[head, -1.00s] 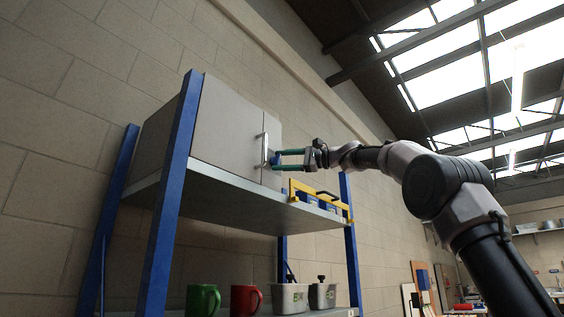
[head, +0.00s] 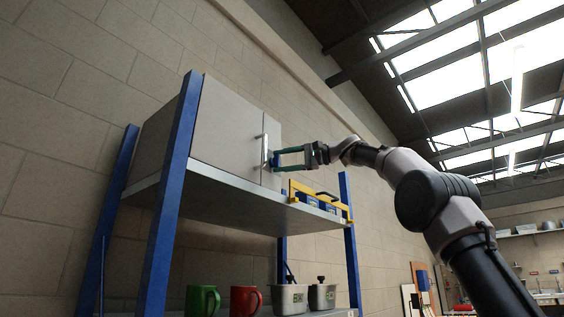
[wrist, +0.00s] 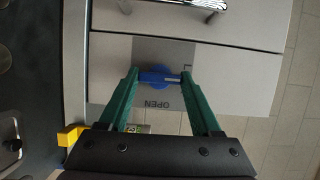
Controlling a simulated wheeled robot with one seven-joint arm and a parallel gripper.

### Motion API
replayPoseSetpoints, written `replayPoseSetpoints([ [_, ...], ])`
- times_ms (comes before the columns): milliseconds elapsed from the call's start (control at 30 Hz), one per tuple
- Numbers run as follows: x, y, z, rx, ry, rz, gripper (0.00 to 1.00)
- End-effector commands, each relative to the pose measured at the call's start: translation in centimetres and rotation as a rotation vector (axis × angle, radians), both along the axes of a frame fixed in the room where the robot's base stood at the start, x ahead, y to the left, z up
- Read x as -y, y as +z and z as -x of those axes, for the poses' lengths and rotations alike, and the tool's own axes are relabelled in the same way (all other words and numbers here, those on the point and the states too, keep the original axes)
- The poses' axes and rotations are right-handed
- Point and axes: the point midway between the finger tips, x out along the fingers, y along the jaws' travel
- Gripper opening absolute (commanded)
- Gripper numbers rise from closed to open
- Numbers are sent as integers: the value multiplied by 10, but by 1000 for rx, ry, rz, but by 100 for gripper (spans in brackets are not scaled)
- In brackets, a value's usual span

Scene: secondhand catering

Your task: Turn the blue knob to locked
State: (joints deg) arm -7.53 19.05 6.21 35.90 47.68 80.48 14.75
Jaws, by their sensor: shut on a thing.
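The blue knob (wrist: 157,77) sits on a grey plate (wrist: 143,51) on the front of the pale cabinet (head: 226,115). It has a bar across it with a pale mark near its right end in the wrist view. The word OPEN shows upside down on the plate below the knob; another marking at the right is mostly hidden by a finger. My gripper (wrist: 160,73) has its two green fingers on either side of the knob and is shut on it. In the head view my gripper (head: 277,160) reaches the cabinet front from the right, and the knob is largely hidden.
A metal bar handle (head: 264,151) stands out from the cabinet close beside my fingers. A yellow-framed item (head: 291,190) stands on the shelf (head: 228,197) below my gripper. Green (head: 202,299) and red (head: 246,299) mugs and metal containers (head: 290,298) are on the lower shelf. Blue uprights (head: 168,205) frame the rack.

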Motion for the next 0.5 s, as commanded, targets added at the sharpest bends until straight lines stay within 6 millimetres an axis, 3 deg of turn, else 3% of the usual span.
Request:
replayPoseSetpoints([
  [67, -1, -2, -1, -2, 2, 4, 9],
  [100, -1, -2, -1, -2, 2, 3, 80],
  [133, -1, -2, -1, -2, 2, 3, 92],
  [500, 2, 0, 0, 0, -1, 1, 95],
])
